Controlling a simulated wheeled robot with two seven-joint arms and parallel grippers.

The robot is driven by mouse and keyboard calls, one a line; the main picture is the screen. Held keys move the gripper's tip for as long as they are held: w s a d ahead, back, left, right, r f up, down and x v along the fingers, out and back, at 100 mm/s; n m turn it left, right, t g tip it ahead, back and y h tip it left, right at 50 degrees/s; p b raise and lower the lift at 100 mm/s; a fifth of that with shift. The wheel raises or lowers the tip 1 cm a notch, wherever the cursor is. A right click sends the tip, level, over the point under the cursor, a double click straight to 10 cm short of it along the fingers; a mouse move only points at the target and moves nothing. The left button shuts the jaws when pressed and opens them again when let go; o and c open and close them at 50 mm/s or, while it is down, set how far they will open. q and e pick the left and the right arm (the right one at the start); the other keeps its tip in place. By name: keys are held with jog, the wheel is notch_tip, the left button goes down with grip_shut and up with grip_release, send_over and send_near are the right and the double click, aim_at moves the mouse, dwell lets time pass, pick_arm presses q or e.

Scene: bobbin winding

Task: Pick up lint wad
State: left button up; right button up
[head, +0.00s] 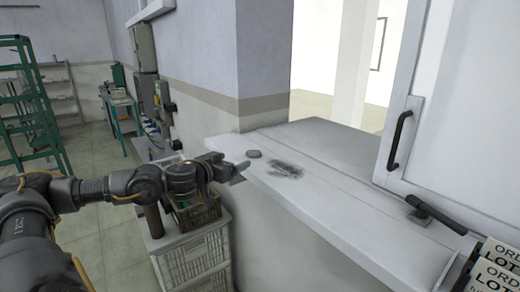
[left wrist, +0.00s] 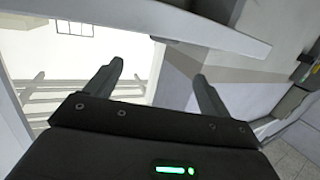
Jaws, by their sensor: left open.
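A small grey round wad (head: 254,153), which looks like the lint wad, lies on the pale counter (head: 340,205) close to its left edge. A dark grey smudge (head: 286,169) spreads on the counter just right of it. My left gripper (head: 238,170) is at the counter's left edge, just left of the wad and apart from it. In the left wrist view its two fingers (left wrist: 160,82) are spread with nothing between them. The wad cannot be made out in that view. My right gripper is not in view.
Stacked crates (head: 195,255) stand below my left forearm. A cabinet door with a black handle (head: 400,138) is at the right, with a black latch (head: 435,213) below it. Order cards (head: 495,268) stand at bottom right. The middle of the counter is clear.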

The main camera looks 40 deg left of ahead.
aim_at(251, 153)
pick_arm(q)
jog(key=w, duration=0.2)
jog(key=w+p, duration=0.2)
jog(key=w, duration=0.1)
jog(key=shift+w+a+f, duration=0.35)
jog(key=shift+a, duration=0.05)
jog(key=shift+w+f, duration=0.35)
jog(key=shift+w, duration=0.3)
jog(key=shift+w+a+r+p, duration=0.2)
jog(key=shift+r+p, duration=0.1)
jog(key=shift+p, duration=0.45)
jog(key=w, duration=0.1)
jog(key=w+f+p, duration=0.1)
jog(key=w, duration=0.1)
jog(key=w+p, duration=0.1)
jog(key=shift+w+a+f, duration=0.2)
jog(key=shift+a, duration=0.1)
jog(key=shift+s, duration=0.25)
jog(key=shift+r, duration=0.1)
jog(key=shift+c, duration=1.3)
jog(key=c, duration=0.8)
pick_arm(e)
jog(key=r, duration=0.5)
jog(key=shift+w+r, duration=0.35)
